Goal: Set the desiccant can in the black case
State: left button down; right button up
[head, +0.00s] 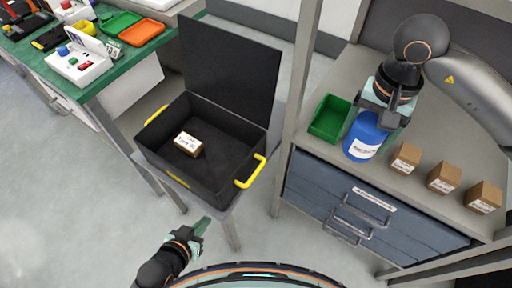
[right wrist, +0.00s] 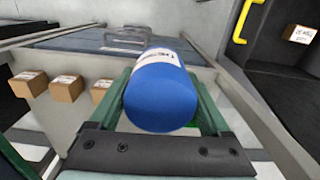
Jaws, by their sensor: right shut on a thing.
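The desiccant can appears to be the blue cylinder with a white label (head: 364,138), at the counter's left part in the head view. In the right wrist view the blue can (right wrist: 160,92) lies between the two green fingers. My right gripper (head: 380,112) is shut on it; whether the can touches the counter is hard to tell. The black case (head: 171,121) stands open with its lid up, left of the counter, and holds a small brown box with a white label (head: 188,145). My left gripper (head: 200,228) is low in front of the case, its jaw opening unclear.
A green bin (head: 330,119) sits left of the can. Several brown boxes (head: 405,158) stand in a row to its right. A grey rack post (head: 294,110) rises between the case and the counter. A green-topped table (head: 100,64) with trays is at far left.

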aim_at(223, 167)
jog(key=i+j, duration=0.1)
jog(key=j, duration=1.15)
jog(key=i+j, duration=0.15)
jog(key=j, duration=0.45)
